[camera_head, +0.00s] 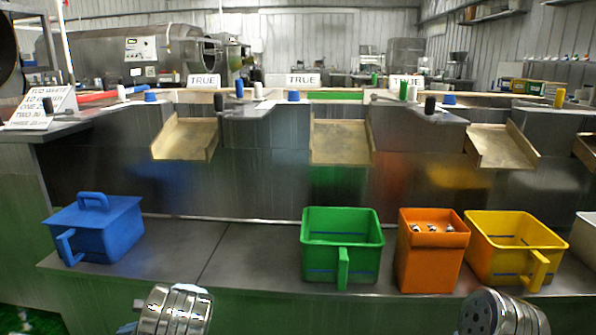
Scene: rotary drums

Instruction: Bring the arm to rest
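At the bottom edge, a ribbed silver part of my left arm (174,308) shows left of centre. A similar rounded part of my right arm (502,314) shows at the lower right. Both are in front of the steel shelf (250,262), low in the picture. The fingers of both grippers are out of the picture, so whether they hold anything does not show.
On the shelf stand a lidded blue bin (95,227), an open green bin (341,250), an orange box (431,262) with small metal parts on top, and an open yellow bin (512,245). Tan chutes (341,141) slope down behind. The shelf between blue and green is clear.

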